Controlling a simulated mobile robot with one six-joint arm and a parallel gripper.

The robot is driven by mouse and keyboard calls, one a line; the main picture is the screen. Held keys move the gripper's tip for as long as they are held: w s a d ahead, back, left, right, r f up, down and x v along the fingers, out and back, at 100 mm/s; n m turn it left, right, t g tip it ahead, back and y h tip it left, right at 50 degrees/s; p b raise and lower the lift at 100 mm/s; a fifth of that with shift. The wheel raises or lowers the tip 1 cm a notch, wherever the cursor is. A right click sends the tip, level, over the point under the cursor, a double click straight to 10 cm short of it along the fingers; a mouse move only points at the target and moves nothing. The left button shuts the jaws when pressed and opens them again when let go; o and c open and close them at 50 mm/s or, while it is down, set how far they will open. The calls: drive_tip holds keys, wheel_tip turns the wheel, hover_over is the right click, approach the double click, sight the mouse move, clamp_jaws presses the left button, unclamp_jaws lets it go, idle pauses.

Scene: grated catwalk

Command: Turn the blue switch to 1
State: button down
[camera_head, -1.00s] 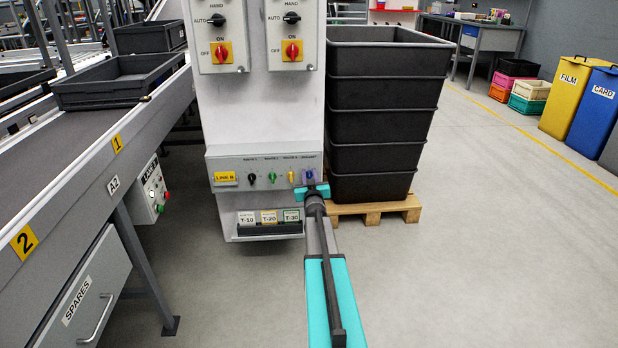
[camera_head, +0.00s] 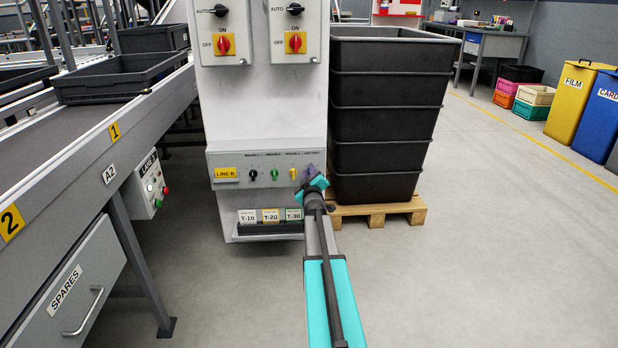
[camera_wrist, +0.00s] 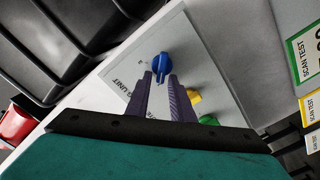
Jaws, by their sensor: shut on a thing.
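The blue switch (camera_wrist: 162,63) is the end knob on a pale panel in the wrist view, with its narrow handle pointing down between my fingers. My gripper (camera_wrist: 161,77) has its two purple-grey fingers closed on either side of that handle. In the head view my gripper (camera_head: 311,172) is tilted at the right end of the knob row and covers the blue switch. The panel lettering beside the knob is partly hidden by a finger, and I cannot read a position mark.
Yellow (camera_head: 293,173), green (camera_head: 274,175) and black (camera_head: 253,175) knobs sit in the same row, left of my gripper. A stack of black crates (camera_head: 388,125) on a pallet (camera_head: 380,212) stands close at the right. Open floor lies farther right.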

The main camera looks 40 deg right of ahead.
drive_tip(key=shift+s+f, duration=0.1)
idle(0.4)
drive_tip(key=c, duration=1.8)
unclamp_jaws()
drive_tip(key=shift+d+f, duration=0.1)
drive_tip(key=shift+c, duration=0.2)
drive_tip(key=p+v, duration=0.4)
drive_tip(key=v, duration=0.9)
drive_tip(key=shift+s+a, duration=0.2)
drive_tip(key=shift+a, duration=0.1)
